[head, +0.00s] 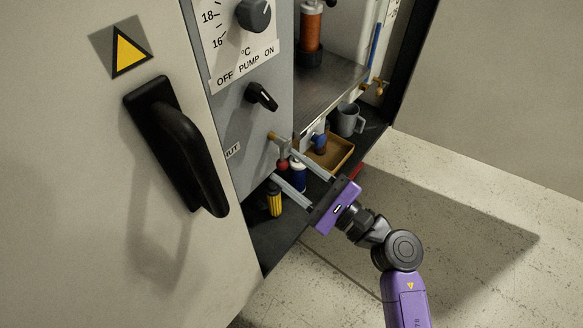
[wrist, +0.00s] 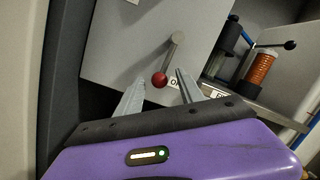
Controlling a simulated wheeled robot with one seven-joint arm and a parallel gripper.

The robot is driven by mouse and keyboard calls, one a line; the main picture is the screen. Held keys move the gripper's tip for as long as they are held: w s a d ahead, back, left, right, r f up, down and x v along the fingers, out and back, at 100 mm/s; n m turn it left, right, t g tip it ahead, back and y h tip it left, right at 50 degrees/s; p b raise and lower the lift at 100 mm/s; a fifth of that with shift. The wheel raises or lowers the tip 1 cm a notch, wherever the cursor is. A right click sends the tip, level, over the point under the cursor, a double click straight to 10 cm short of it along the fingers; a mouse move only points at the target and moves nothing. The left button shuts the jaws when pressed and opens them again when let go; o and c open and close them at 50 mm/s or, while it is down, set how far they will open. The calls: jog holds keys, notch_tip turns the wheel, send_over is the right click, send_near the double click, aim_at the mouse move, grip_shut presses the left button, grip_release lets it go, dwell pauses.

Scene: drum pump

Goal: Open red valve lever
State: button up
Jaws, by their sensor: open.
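The red valve lever is a short metal rod (wrist: 174,48) with a red ball (wrist: 159,79) on its end, on a grey panel. In the head view the lever hangs down from a brass-coloured fitting (head: 273,136), and its red ball (head: 283,165) is at the bottom. My gripper (head: 285,166) is open, its two grey fingers reaching toward the panel. In both views the ball appears between the fingertips (wrist: 161,76); I cannot tell whether they touch it. A label ending in "HUT" (head: 232,150) is left of the lever. Another label (wrist: 174,83), partly hidden, is by the right finger.
A black door handle (head: 180,145) projects at left. A black pump knob (head: 261,96) is above the lever. Below and behind my fingers are a yellow-and-black tool (head: 275,199), a tan tray (head: 344,160) and a grey mug (head: 349,119). Open floor lies at right.

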jog(key=p+v, duration=0.1)
jog(key=v, duration=0.6)
jog(key=shift+s+d+p, duration=0.2)
jog(key=shift+d+p, duration=0.05)
jog(key=shift+p, duration=0.15)
